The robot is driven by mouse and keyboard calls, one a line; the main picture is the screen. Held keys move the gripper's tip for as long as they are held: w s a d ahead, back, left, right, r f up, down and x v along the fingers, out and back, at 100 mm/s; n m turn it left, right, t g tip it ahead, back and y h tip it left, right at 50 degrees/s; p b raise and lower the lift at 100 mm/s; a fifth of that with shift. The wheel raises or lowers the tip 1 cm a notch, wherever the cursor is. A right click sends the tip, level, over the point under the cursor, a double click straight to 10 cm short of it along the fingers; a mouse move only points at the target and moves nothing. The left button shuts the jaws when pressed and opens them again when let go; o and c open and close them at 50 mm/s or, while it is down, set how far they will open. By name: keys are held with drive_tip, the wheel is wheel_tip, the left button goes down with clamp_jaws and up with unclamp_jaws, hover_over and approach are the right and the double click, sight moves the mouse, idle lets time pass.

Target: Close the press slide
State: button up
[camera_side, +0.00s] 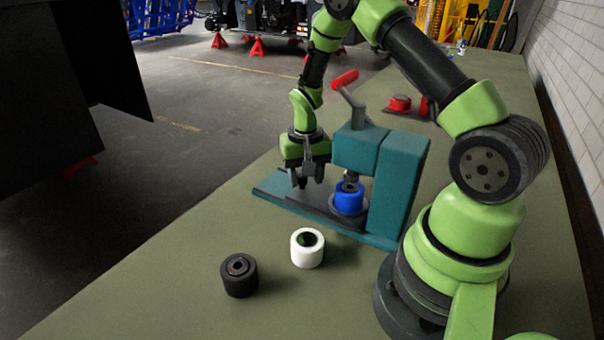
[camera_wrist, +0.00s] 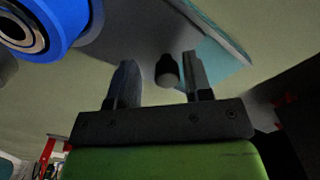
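The teal press (camera_side: 398,185) stands on the bench, with a red-handled lever (camera_side: 345,80) on top. Its dark grey slide (camera_side: 312,203) lies on the teal base and carries a blue roller (camera_side: 348,198) under the press head. The roller also shows at the upper left of the wrist view (camera_wrist: 70,22). My gripper (camera_side: 307,182) points down over the slide's left end. In the wrist view my gripper (camera_wrist: 160,75) has its fingers apart. A dark knob (camera_wrist: 167,70) shows between them, with gaps on both sides; its contact with the fingers is not visible.
A white roller (camera_side: 307,247) and a black roller (camera_side: 239,275) stand on the green bench (camera_side: 150,285) in front of the press. A red fixture (camera_side: 405,104) is behind the press. The bench left of the press is clear.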

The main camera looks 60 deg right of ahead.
drive_tip(key=shift+w, duration=0.1)
drive_tip(key=shift+r, duration=0.5)
wheel_tip(320, 180, up, 9)
idle(0.3)
drive_tip(key=s+a+r+n+t, duration=0.1)
drive_tip(key=s+a+r+t, duration=0.1)
drive_tip(key=a+r, duration=0.3)
drive_tip(key=s+a+r+n+t, duration=0.1)
drive_tip(key=s+a+r, duration=0.2)
drive_tip(key=r, duration=0.5)
drive_tip(key=s+a+r+n+t+y, duration=0.1)
drive_tip(key=s+a+r+t, duration=0.1)
drive_tip(key=s, duration=0.3)
drive_tip(key=s+a+r+n+t+y, duration=0.1)
drive_tip(key=s+a+r+n+t, duration=0.1)
drive_tip(key=s+a, duration=0.2)
drive_tip(key=shift+s+a, duration=0.35)
drive_tip(key=shift+s, duration=0.65)
